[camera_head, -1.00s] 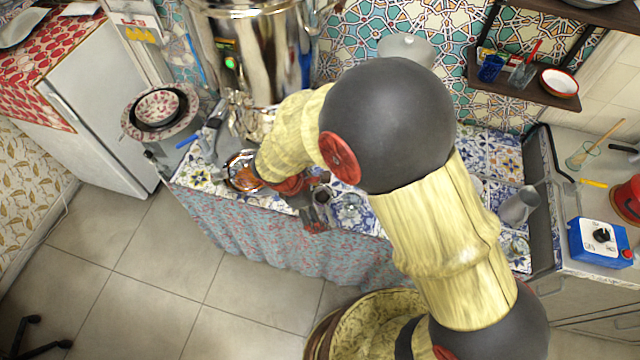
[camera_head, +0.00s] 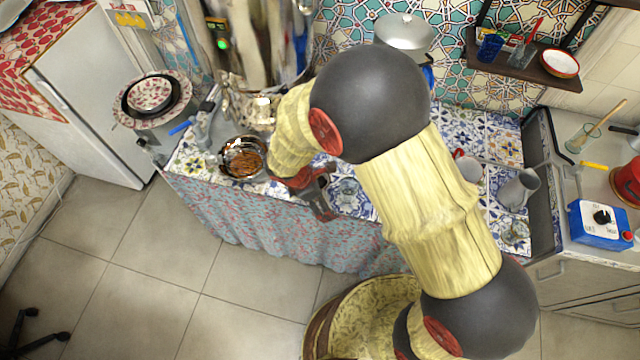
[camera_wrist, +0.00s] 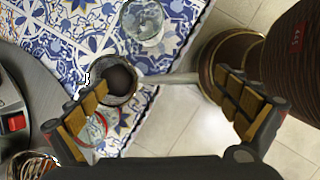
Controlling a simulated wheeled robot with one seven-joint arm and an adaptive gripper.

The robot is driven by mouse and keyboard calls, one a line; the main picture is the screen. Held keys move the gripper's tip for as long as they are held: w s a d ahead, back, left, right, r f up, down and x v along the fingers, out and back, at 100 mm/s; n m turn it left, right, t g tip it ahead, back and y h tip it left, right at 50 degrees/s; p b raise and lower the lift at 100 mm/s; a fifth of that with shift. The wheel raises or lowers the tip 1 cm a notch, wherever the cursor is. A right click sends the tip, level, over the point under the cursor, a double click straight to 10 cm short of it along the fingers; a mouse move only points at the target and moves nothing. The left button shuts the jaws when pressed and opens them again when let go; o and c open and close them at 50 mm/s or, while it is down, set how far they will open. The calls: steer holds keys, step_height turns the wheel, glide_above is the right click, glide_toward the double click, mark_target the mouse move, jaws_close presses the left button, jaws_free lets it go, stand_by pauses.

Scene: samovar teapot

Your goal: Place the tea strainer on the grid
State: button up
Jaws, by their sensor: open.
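The likely tea strainer (camera_wrist: 119,82), a small round dark-centred cup with a pale straight handle, shows in the wrist view. It is at the edge of the blue-patterned tiled counter (camera_wrist: 55,45), and its handle points right across the space between my fingers. My gripper (camera_wrist: 160,90) is open; the left fingertip overlaps the strainer's cup and the right fingertip is close to the handle's far end. I see no clear contact. In the head view my gripper (camera_head: 322,193) is over the counter's front edge, where the strainer is hidden or too small to tell. I cannot clearly pick out the grid.
A glass (camera_wrist: 146,20) stands close by the strainer; it also shows in the head view (camera_head: 347,190). A round pan with brown contents (camera_head: 243,158) is left of my gripper, below the tall samovar (camera_head: 255,45). Tiled floor lies in front.

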steer(key=shift+w+f, duration=0.1)
steer(key=shift+f, duration=0.1)
steer(key=shift+c, duration=1.3)
steer(key=c, duration=1.1)
steer(key=shift+c, duration=0.6)
